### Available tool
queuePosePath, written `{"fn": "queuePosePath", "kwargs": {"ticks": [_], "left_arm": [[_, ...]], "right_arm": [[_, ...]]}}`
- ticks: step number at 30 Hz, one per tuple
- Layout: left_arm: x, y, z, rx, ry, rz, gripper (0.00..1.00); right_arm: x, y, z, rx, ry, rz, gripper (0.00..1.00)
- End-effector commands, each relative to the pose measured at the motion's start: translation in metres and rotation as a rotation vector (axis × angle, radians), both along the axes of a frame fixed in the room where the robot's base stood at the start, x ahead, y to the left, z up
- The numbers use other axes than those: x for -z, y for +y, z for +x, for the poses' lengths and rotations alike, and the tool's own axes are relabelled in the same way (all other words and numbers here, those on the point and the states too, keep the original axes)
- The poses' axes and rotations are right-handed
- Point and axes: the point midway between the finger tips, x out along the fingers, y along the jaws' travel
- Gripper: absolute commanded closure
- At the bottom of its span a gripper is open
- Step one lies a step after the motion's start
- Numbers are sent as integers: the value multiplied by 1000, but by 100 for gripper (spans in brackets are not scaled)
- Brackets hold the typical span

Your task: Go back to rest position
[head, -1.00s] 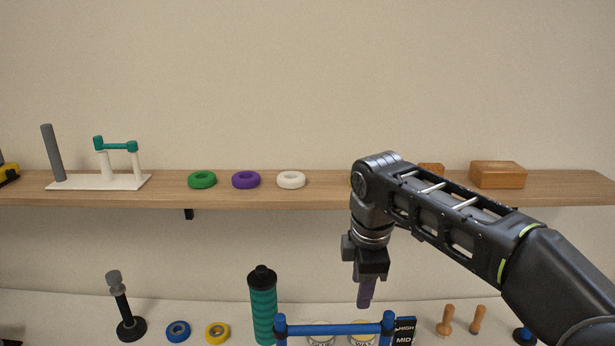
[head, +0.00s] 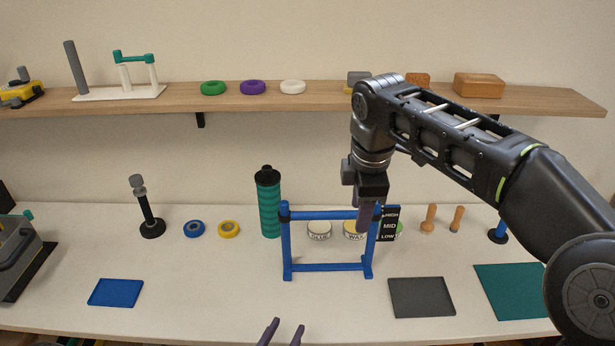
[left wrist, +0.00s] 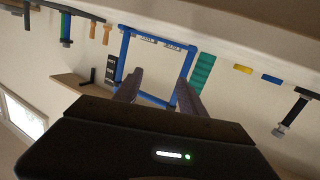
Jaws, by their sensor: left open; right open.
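My left gripper (head: 284,328) shows only its two dark fingertips at the bottom edge of the head view, apart and empty, in front of the table. In the left wrist view its fingers (left wrist: 158,88) are spread, with the blue frame (left wrist: 150,38) seen beyond them. My right arm comes in from the right. Its gripper (head: 365,215) points down near the right post of the blue frame (head: 327,268), overlapping it in the picture; whether they touch I cannot tell. The gap between the right fingers is hard to see, and no object shows in them.
The wall shelf (head: 350,101) holds green, purple and white rings and a wooden box (head: 479,85). On the table stand a teal bottle (head: 269,205), a black stand (head: 150,222), tape rolls and tins. Blue (head: 116,292), grey (head: 421,297) and teal mats lie flat. The table's front middle is clear.

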Motion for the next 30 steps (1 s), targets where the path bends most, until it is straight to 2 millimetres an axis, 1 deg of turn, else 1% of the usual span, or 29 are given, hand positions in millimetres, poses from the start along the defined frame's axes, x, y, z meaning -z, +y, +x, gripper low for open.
{"fn": "queuePosePath", "kwargs": {"ticks": [1, 5, 8, 11, 14, 15, 17, 18, 21, 24, 27, 28, 30], "left_arm": [[6, -7, -5, 30, 32, -3, 52], [27, -22, -20, 103, 140, -18, 52], [48, -35, -38, 166, 258, -31, 52], [72, -44, -61, 223, 406, -39, 52], [99, -46, -90, 260, 594, -42, 52], [110, -44, -104, 266, 683, -42, 52], [125, -38, -125, 255, 822, -39, 52], [133, -31, -138, 234, 917, -38, 52], [147, -11, -169, 152, 1129, -39, 52], [151, 10, -192, 34, 1305, -50, 52], [148, 28, -211, -108, 1451, -73, 52], [147, 32, -215, -145, 1483, -83, 52], [149, 30, -215, -135, 1477, -87, 52]], "right_arm": [[0, 0, 0, 0, -1, 0, 56], [-1, 0, 0, 0, -1, 1, 56], [-1, 0, 0, 0, -1, 1, 56], [0, 0, 0, 0, -1, 1, 56], [-1, 0, 0, 0, -1, 0, 56], [-1, 0, 0, 0, -1, 1, 56], [-1, 0, 0, 0, -1, 1, 56], [-1, 0, 0, 0, -1, 1, 56], [-1, 0, 0, 0, -1, 1, 56], [0, 0, 0, 0, -1, 0, 56], [0, 0, 0, 0, -1, 1, 56], [3, 1, 0, 3, 3, 2, 56], [36, 7, 4, 43, 25, 30, 56]]}}
